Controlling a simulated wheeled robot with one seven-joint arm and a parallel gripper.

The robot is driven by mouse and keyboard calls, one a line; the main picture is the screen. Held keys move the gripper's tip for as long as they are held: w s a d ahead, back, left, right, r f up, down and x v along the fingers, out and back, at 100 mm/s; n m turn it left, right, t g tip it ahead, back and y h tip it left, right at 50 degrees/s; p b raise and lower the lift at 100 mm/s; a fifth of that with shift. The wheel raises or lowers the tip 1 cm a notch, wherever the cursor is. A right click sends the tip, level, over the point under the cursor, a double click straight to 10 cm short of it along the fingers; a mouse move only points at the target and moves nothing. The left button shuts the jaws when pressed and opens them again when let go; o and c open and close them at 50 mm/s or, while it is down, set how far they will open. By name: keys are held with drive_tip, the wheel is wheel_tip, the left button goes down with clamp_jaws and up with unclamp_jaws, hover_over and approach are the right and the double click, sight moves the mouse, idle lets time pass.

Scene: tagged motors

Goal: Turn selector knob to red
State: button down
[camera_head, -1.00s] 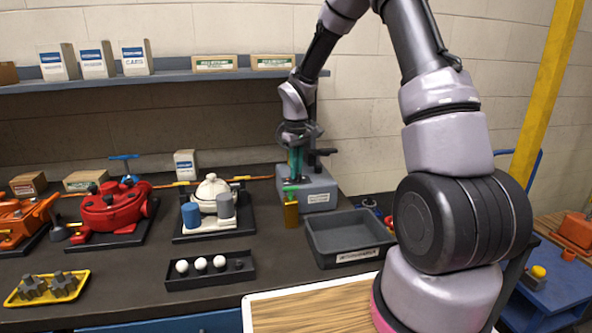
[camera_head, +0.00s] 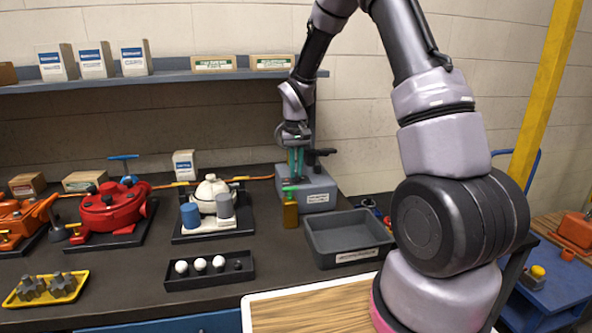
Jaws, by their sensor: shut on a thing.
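My gripper (camera_head: 295,172) points down at the top of a grey box (camera_head: 318,199) with a white label, at the back of the bench. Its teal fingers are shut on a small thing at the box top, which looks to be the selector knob. The knob itself is hidden by the fingers, so its pointing direction and any red mark cannot be made out. A black lever or handle (camera_head: 322,153) stands on the box just right of the fingers.
A brown bottle with a green top (camera_head: 290,212) stands close in front of the box. A grey empty bin (camera_head: 350,232) is to its right. A white motor (camera_head: 212,196) and a red motor (camera_head: 110,209) stand left. A shelf (camera_head: 170,77) runs above.

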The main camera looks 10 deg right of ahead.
sight(296, 172)
drive_tip(key=c, duration=0.9)
unclamp_jaws()
drive_tip(key=shift+r, duration=0.1)
wheel_tip(296, 172, up, 11)
